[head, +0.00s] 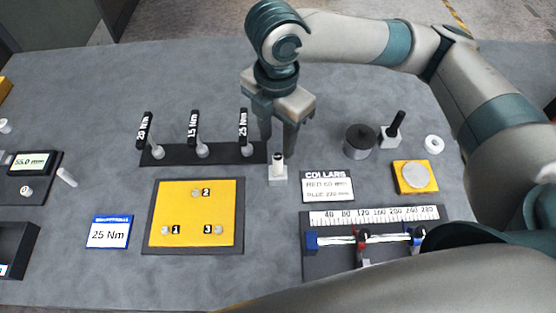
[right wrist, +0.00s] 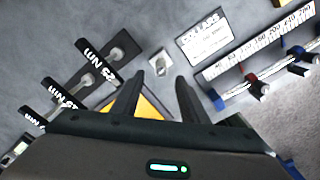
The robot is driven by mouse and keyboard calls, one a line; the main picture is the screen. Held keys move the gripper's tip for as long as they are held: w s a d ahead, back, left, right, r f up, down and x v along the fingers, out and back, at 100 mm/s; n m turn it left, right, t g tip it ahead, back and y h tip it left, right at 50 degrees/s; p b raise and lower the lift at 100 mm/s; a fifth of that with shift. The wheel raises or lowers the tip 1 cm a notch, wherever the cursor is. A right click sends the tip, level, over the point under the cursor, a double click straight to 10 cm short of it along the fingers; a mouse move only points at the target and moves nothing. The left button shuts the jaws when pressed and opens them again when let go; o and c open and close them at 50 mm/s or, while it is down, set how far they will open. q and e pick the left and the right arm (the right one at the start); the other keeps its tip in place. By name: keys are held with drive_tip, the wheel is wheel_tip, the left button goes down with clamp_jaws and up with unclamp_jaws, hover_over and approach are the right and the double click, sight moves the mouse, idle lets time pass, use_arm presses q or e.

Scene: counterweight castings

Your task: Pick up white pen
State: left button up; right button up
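A short white upright piece with a dark top, apparently the white pen (head: 278,162), stands in a small white block (head: 278,175) in the middle of the table. In the right wrist view the block with the piece (right wrist: 160,64) shows just beyond the fingertips, roughly between them. My right gripper (head: 277,147) points down over it, its fingers apart and nothing held; the fingers also show in the right wrist view (right wrist: 160,76). I cannot tell whether they touch it. Another small white stick (head: 67,177) lies at the far left. My left gripper is not in view.
A dark rack (head: 180,156) with several black-handled torque tools stands left of the gripper. A yellow board (head: 215,195), a COLLARS card (head: 327,186) and a ruler fixture (head: 375,215) lie in front. A black cylinder (head: 359,140) and a black-handled item (head: 393,128) stand right.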

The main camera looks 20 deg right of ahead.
sight(278, 156)
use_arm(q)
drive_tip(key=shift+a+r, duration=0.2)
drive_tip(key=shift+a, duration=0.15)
use_arm(e)
drive_tip(key=shift+f, duration=1.05)
drive_tip(key=shift+f+p, duration=0.4)
drive_tip(key=shift+p, duration=0.05)
wheel_tip(278, 156, down, 3)
drive_tip(key=shift+s+f+p, duration=0.1)
drive_tip(key=shift+s+p, duration=0.05)
drive_tip(key=shift+p, duration=0.45)
drive_tip(key=shift+f, duration=0.6)
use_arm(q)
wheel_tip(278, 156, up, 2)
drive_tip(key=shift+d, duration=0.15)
use_arm(e)
clamp_jaws()
